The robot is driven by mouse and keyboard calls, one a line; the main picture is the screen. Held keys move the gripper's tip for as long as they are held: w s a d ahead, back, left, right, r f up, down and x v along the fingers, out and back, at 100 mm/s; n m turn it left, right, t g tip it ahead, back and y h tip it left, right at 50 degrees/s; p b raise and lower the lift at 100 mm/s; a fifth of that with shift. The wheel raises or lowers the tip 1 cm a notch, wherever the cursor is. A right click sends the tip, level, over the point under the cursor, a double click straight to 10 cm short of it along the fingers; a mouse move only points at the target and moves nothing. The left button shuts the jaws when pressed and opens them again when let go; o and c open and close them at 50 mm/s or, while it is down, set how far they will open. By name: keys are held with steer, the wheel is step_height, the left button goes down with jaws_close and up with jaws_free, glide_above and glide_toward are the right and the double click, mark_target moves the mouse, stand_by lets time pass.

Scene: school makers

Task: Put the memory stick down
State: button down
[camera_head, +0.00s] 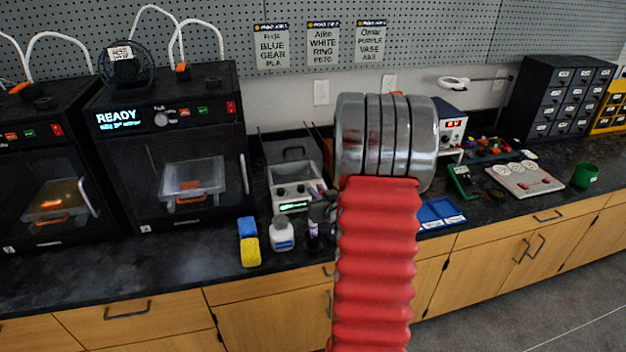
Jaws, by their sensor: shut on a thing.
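I cannot make out the memory stick in this view. My arm, a red ribbed sleeve topped by silver rings, stands upright in the middle of the picture. My gripper does not show; the arm hides what is behind it. A shallow blue tray (437,214) with a white label lies on the dark counter just right of my arm.
The dark counter (200,250) carries two black printers, the nearer one reading READY (118,118). A blue and yellow sponge (249,243) and a white bottle (282,234) stand left of my arm. A white board (525,179) and green cup (585,175) lie right.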

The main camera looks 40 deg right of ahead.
steer(key=w+a+r+n+y, duration=0.1)
steer(key=w+a, duration=0.3)
steer(key=a, duration=0.3)
steer(key=w+a+r+n+t+y, duration=0.1)
steer(key=w+a, duration=0.2)
steer(key=a, duration=0.5)
steer(key=w+a+n+y, duration=0.1)
steer(key=w+a, duration=0.3)
steer(key=a, duration=0.3)
steer(key=a+r+n+y, duration=0.1)
steer(key=a+n+y, duration=0.1)
steer(key=a, duration=1.9)
steer(key=shift+w+a+r+y, duration=0.15)
steer(key=shift+a+r+y, duration=0.2)
steer(key=shift+y, duration=0.35)
